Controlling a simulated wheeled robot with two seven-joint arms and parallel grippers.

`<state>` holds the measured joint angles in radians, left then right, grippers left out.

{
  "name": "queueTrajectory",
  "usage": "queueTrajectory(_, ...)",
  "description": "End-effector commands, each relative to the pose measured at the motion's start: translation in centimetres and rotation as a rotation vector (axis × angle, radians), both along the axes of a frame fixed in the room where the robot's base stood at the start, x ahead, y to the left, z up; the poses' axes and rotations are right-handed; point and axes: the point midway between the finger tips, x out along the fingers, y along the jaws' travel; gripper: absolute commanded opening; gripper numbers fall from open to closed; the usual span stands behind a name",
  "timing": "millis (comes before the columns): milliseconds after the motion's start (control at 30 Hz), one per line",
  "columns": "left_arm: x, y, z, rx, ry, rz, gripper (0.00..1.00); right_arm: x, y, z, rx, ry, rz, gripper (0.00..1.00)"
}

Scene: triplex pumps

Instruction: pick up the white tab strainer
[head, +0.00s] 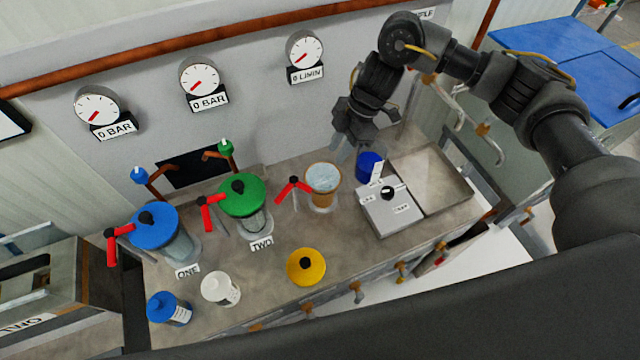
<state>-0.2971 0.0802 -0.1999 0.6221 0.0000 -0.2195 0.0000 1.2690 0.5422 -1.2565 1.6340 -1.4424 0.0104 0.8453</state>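A small upright white tab (377,172) shows beside a dark blue cylinder (367,164), at the back edge of a grey box with labels (391,212). Whether this tab belongs to a strainer is too small to tell. My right gripper (351,152) points down just left of the blue cylinder, behind the open amber housing (323,188). Its fingers look spread, with nothing seen between them. The open housing has pale, clear-looking contents at its top. My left gripper is not in view.
Blue-lidded (156,228) and green-lidded (242,196) housings with red handles stand to the left. A yellow lid (306,267), a white jar (220,289) and a blue jar (169,308) are at the front. A shallow metal tray (433,180) lies right of the box.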

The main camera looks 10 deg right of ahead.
Motion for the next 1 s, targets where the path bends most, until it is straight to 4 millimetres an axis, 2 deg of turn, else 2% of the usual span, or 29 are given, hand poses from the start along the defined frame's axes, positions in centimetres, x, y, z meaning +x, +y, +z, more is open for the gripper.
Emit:
queueTrajectory(100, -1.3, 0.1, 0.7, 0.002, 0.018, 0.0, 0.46, -0.3, 0.5, -1.5, -0.002, 0.005, -0.002, 0.25)
queueTrajectory(200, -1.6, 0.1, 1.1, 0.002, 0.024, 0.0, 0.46, -0.4, 1.1, -2.9, -0.001, 0.003, -0.003, 0.25)
queueTrajectory(400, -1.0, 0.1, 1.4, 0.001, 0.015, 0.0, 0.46, -0.5, 1.9, -4.7, 0.0, 0.0, -0.001, 0.25)
queueTrajectory(600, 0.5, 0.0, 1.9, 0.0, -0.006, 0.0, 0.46, -0.6, 2.2, -5.2, -0.001, 0.002, 0.002, 0.25)
queueTrajectory(767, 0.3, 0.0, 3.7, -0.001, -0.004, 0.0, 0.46, -1.1, 3.1, -7.1, -0.002, 0.004, 0.001, 0.25)
queueTrajectory(900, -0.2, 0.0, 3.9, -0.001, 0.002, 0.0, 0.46, -1.1, 3.7, -8.9, 0.0, 0.002, 0.001, 0.25)
queueTrajectory(1000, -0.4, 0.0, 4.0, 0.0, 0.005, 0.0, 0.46, -1.2, 3.9, -9.5, 0.001, 0.0, 0.002, 0.25)
